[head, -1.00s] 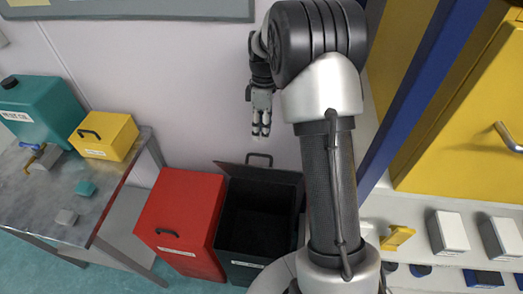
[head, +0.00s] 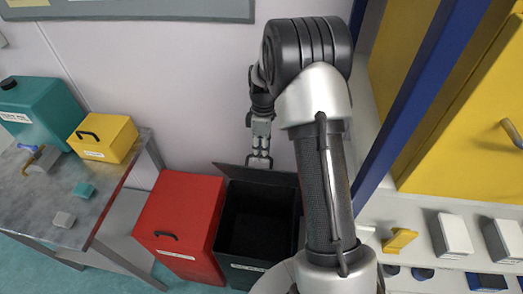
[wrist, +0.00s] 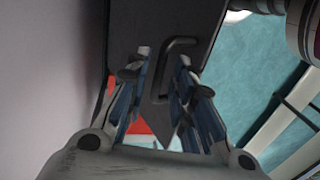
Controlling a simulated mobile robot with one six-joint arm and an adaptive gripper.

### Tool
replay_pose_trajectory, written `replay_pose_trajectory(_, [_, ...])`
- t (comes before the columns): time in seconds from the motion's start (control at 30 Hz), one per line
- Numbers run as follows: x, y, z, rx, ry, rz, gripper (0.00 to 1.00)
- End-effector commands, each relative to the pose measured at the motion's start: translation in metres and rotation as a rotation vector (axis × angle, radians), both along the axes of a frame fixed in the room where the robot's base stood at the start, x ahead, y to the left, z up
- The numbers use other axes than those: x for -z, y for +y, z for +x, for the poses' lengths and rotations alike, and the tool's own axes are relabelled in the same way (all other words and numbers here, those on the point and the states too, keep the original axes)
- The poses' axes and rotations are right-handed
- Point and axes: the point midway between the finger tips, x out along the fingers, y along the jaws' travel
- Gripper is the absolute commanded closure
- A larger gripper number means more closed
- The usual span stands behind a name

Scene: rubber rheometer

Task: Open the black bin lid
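The black bin (head: 228,258) stands on the floor beside the red bin. Its lid (head: 276,177) is raised at the back, near the wall, and the dark inside shows. In the wrist view the lid (wrist: 140,22) is a dark panel with a bent bar handle (wrist: 164,80). My gripper (head: 260,145) is at the lid's handle, just above the lid in the head view. In the wrist view its fingers (wrist: 163,58) are spread, with the handle between them. I cannot tell whether they touch it.
A red bin (head: 185,215) stands close on the left. A metal table (head: 105,190) with a yellow box (head: 105,140) and a teal canister (head: 40,110) is farther left. A blue post (head: 385,150) and white shelving are on the right. The wall is close behind.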

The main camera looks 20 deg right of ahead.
Motion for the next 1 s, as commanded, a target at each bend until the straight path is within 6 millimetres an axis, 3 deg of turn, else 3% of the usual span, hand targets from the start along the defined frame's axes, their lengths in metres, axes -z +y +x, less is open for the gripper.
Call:
replay_pose_trajectory(0.3, [0.000, 0.000, 0.000, 0.000, 0.000, 0.000, 1.00])
replay_pose_trajectory(0.87, [-0.001, -0.001, 0.001, 0.000, -0.001, -0.001, 1.00])
replay_pose_trajectory(1.0, [-0.004, -0.008, 0.013, 0.001, -0.003, -0.001, 1.00])
